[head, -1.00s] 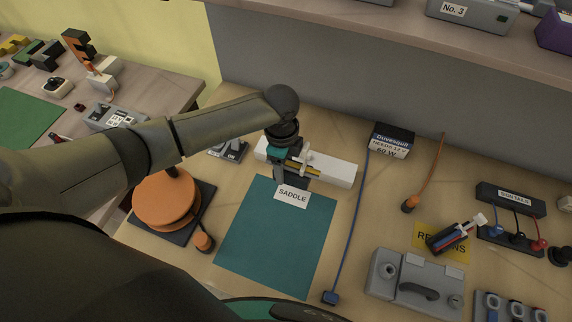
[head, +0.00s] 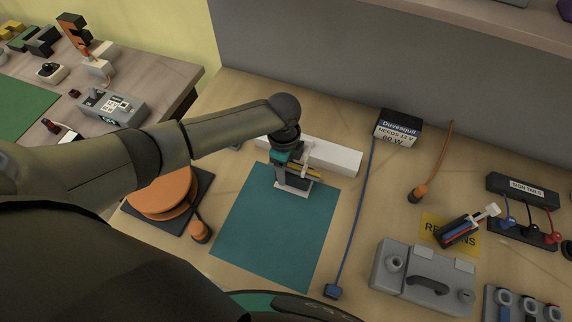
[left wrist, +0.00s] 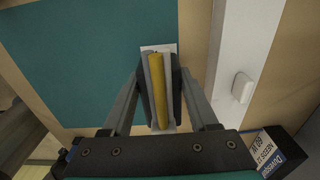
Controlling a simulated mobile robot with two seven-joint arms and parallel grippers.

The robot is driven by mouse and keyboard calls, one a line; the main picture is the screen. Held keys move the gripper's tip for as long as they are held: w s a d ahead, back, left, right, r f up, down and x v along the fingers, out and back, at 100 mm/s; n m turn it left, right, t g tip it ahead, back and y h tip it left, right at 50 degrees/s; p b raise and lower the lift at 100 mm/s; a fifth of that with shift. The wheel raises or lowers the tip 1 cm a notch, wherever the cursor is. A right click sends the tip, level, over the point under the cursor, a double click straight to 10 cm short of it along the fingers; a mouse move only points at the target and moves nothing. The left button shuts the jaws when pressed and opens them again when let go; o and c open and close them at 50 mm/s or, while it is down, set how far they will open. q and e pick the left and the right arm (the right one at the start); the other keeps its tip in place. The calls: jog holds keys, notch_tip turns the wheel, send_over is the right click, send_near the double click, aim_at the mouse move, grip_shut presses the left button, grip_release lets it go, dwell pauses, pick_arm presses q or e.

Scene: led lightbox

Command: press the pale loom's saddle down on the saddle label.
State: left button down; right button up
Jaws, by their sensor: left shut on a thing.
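My left gripper (head: 292,180) is shut on a narrow grey piece with a yellow bar along it, seemingly the saddle (left wrist: 158,85). It is over the white saddle label (head: 290,190) at the far edge of the teal mat (head: 270,235). In the left wrist view, parts of the label (left wrist: 160,47) show around the piece. I cannot tell whether the piece touches the label. A long white block (head: 335,158) lies just behind the gripper, with a small white knob (left wrist: 242,87) on its side. My right gripper is not in view.
An orange round stand (head: 160,195) is at left. To the right are a blue cable (head: 352,220), a black Duvesquil box (head: 397,128), a grey case (head: 425,280) and a yellow returns label (head: 437,228). The mat's near part is clear.

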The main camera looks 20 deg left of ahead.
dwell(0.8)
pick_arm(q)
jog(key=shift+f+b, duration=0.6)
jog(key=shift+f, duration=0.75)
jog(key=shift+c, duration=0.4)
grip_release()
jog(key=shift+r, duration=0.1)
notch_tip(320, 180, up, 6)
jog(key=p, duration=0.6)
jog(key=shift+a, duration=0.1)
jog(key=shift+r, duration=0.9)
